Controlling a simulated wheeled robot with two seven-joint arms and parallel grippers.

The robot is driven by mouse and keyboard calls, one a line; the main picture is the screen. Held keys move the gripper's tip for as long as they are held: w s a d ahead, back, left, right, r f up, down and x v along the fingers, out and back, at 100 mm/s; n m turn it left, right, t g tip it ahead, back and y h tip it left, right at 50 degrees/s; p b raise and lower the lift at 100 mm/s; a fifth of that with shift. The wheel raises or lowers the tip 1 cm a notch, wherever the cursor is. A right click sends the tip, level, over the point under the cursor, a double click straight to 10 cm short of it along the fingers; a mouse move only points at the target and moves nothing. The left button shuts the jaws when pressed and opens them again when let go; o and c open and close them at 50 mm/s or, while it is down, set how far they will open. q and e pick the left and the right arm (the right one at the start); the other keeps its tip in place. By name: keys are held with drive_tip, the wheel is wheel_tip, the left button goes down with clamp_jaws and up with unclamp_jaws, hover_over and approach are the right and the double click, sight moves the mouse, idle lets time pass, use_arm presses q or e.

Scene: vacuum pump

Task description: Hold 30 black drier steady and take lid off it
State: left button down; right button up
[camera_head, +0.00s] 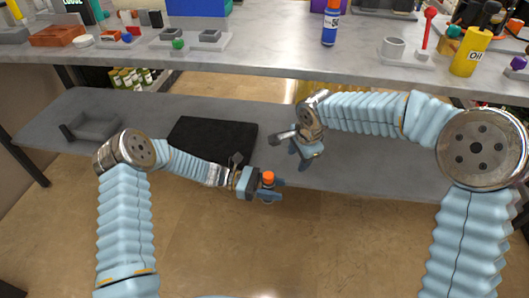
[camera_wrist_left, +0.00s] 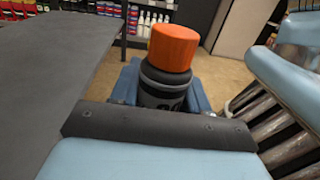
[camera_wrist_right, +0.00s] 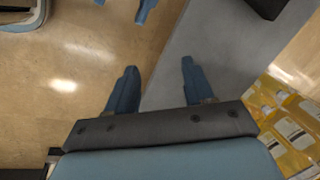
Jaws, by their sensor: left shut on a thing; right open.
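The black drier (camera_wrist_left: 162,88) is a small dark bottle with an orange lid (camera_wrist_left: 173,47) on top. My left gripper (camera_head: 270,188) is shut on the drier's body and holds it upright in the air, in front of the lower shelf. The orange lid also shows in the head view (camera_head: 268,177), above the fingers. Part of a marking on the bottle shows in the left wrist view, cut off by the gripper. My right gripper (camera_wrist_right: 155,88) is open and empty. In the head view it is above and to the right of the drier, apart from it.
The lower grey shelf (camera_head: 350,165) carries a black mat (camera_head: 212,138) and a grey tray (camera_head: 92,127). The upper table (camera_head: 270,55) holds a blue bottle with an orange cap (camera_head: 331,24), a yellow oil bottle (camera_head: 472,52) and several small parts. The floor in front is clear.

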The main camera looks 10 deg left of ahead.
sight(268, 188)
drive_tip(key=s+a+r, duration=0.1)
drive_tip(key=a, duration=0.2)
drive_tip(key=s+a+r+n+g, duration=0.1)
drive_tip(key=a+r, duration=0.1)
drive_tip(key=s+a+r+g+h, duration=0.1)
drive_tip(key=s+a, duration=0.1)
drive_tip(key=a, duration=0.1)
drive_tip(key=shift+a+r+n, duration=0.2)
drive_tip(key=shift+a+n, duration=0.1)
drive_tip(key=shift+a, duration=0.05)
drive_tip(key=shift+s+a+f+g, duration=0.15)
drive_tip(key=shift+s+a+g, duration=0.05)
drive_tip(key=shift+g, duration=0.1)
wheel_tip(268, 188, down, 8)
drive_tip(key=shift+r, duration=0.25)
